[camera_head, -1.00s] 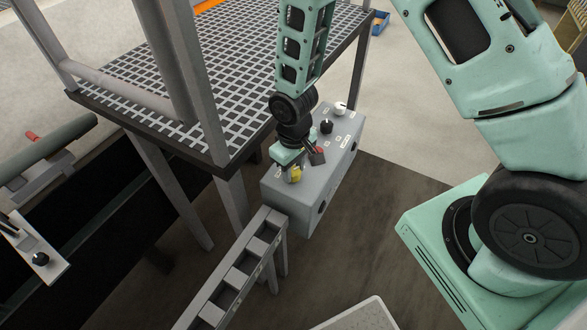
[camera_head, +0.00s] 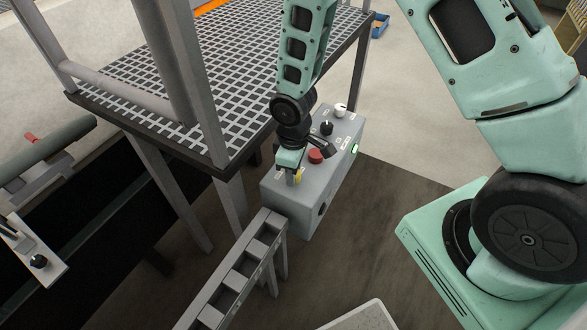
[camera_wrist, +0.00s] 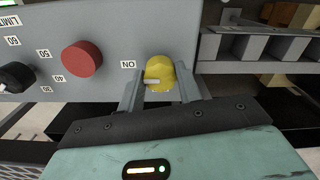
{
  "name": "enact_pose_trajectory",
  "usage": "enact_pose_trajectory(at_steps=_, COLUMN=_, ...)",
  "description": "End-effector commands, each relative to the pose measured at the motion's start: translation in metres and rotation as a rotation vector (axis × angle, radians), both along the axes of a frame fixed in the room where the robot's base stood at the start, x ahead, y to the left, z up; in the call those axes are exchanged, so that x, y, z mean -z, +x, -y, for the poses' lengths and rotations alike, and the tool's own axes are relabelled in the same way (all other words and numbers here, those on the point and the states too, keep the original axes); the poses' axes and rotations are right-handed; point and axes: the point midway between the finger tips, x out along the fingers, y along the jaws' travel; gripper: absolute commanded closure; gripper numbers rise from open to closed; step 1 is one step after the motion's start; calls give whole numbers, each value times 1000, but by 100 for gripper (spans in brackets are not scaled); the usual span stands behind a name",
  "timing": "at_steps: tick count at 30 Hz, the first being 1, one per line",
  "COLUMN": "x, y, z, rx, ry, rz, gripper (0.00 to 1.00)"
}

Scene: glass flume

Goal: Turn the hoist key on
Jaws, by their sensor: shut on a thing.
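The hoist key is a yellow knob (camera_wrist: 160,72) with a pale bar, on the grey control box (camera_wrist: 110,20) beside the label "ON" in the wrist view. In the head view the yellow knob (camera_head: 298,176) shows at the near end of the box (camera_head: 290,208), partly hidden by my gripper. My gripper (camera_wrist: 160,92) is shut on the yellow knob, with one finger on each side of it. The gripper also shows in the head view (camera_head: 294,178), over the box top.
A red button (camera_wrist: 82,58) sits beside the key, and black and white knobs lie farther along the box. A green light (camera_head: 354,149) glows on the box's side. A grated platform (camera_head: 130,90) stands left, and a slotted rail (camera_head: 240,265) runs in front.

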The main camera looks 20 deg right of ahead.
Motion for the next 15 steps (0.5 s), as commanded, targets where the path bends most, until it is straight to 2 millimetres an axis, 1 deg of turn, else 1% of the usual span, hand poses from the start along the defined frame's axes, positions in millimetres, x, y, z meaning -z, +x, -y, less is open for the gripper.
enact_pose_trajectory(at_steps=7, x=-1, y=1, z=0, rx=-2, ry=0, rz=1, gripper=88)
enact_pose_trajectory(at_steps=8, x=-1, y=1, z=0, rx=-2, ry=0, rz=1, gripper=57)
enact_pose_trajectory(at_steps=9, x=-1, y=1, z=0, rx=-1, ry=0, rz=1, gripper=46)
enact_pose_trajectory(at_steps=10, x=-1, y=1, z=0, rx=-1, ry=0, rz=1, gripper=44)
enact_pose_trajectory(at_steps=15, x=0, y=0, z=0, rx=-1, ry=0, rz=1, gripper=44)
